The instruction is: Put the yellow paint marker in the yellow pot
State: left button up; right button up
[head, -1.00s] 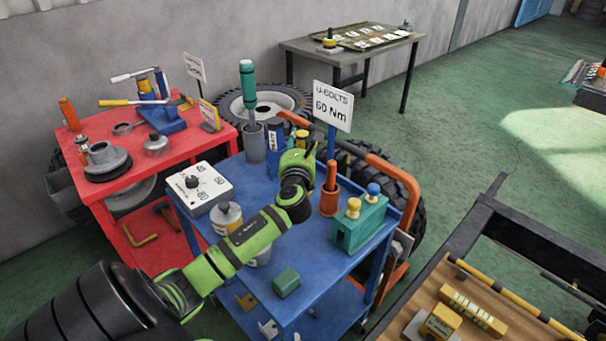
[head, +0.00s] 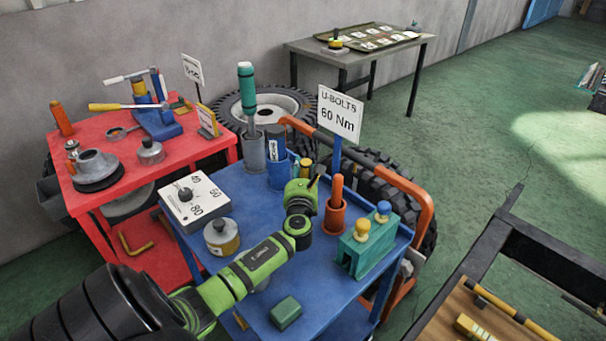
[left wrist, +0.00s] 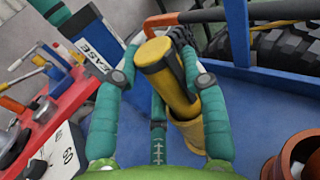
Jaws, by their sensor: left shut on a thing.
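The yellow paint marker (left wrist: 160,68) is tilted between the teal fingers of my left gripper in the left wrist view. In the head view a small yellow part of the marker (head: 305,163) shows just beyond my left gripper (head: 312,181), which is shut on it. A wider yellow piece below the marker in the left wrist view looks like the yellow pot (left wrist: 192,132). It lies between the fingers, partly covered; I cannot tell whether the marker's lower end is inside it. My gripper hides the pot in the head view. My right gripper is not in view.
Close by on the blue cart (head: 325,292) stand a blue pot (head: 280,176) with a grease tube, an orange pot (head: 333,219) with an orange-handled tool, and a grey pot (head: 252,152). A sign (head: 340,115) and an orange rail (head: 413,187) stand behind.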

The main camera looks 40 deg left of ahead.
pick_arm(q)
jog(key=shift+w+f, duration=0.1)
jog(key=shift+f, duration=0.1)
jog(key=o, duration=1)
jog(key=shift+o, duration=0.8)
jog(key=shift+r, duration=0.2)
jog(key=shift+s+d+f, duration=0.15)
jog(key=shift+s+d, duration=0.1)
jog(key=shift+s, duration=0.05)
jog(key=v, duration=1.1)
jog(key=shift+s, duration=0.2)
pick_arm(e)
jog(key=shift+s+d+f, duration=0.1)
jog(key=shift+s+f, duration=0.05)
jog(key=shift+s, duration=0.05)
